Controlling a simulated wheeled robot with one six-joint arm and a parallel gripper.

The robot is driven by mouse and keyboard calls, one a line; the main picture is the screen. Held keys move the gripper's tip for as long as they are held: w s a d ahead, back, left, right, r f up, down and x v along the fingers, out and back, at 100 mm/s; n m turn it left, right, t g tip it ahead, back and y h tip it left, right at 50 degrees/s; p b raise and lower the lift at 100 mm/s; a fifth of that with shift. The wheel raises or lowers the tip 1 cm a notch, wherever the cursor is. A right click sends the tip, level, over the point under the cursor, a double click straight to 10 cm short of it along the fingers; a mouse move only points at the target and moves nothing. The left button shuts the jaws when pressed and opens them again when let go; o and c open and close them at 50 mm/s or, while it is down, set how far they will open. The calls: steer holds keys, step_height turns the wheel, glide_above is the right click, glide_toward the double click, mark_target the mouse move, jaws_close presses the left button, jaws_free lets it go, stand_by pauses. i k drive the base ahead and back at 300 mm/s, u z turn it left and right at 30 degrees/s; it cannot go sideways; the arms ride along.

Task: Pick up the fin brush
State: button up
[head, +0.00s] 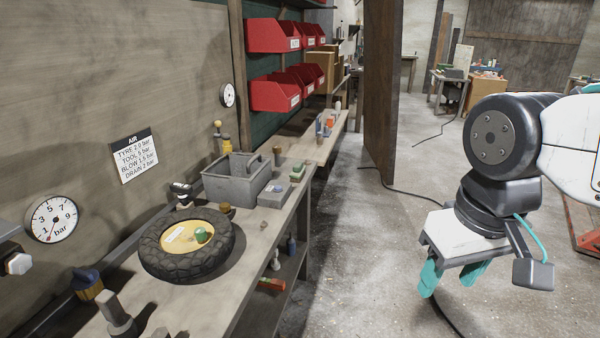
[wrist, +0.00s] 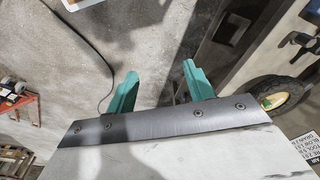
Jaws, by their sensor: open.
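I cannot make out a fin brush for certain in either view; several small items on the workbench (head: 262,238) are too small to tell. My gripper (head: 450,280) hangs over the floor to the right of the bench, with its two teal fingers pointing down. In the wrist view my gripper (wrist: 160,88) has its fingers apart, with only bare concrete floor between them. It is empty and touches nothing.
A tyre (head: 159,258) with a yellow hub lies on the bench. Behind it stand a grey tote (head: 225,187) and small items. Red bins (head: 272,36) hang above. A brown post (head: 379,90) rises beyond the bench. A cable (wrist: 98,50) crosses open floor.

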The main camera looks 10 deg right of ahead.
mark_target(298, 172)
steer(key=z, duration=0.75)
steer(key=i, duration=1.1)
steer(key=z, duration=0.5)
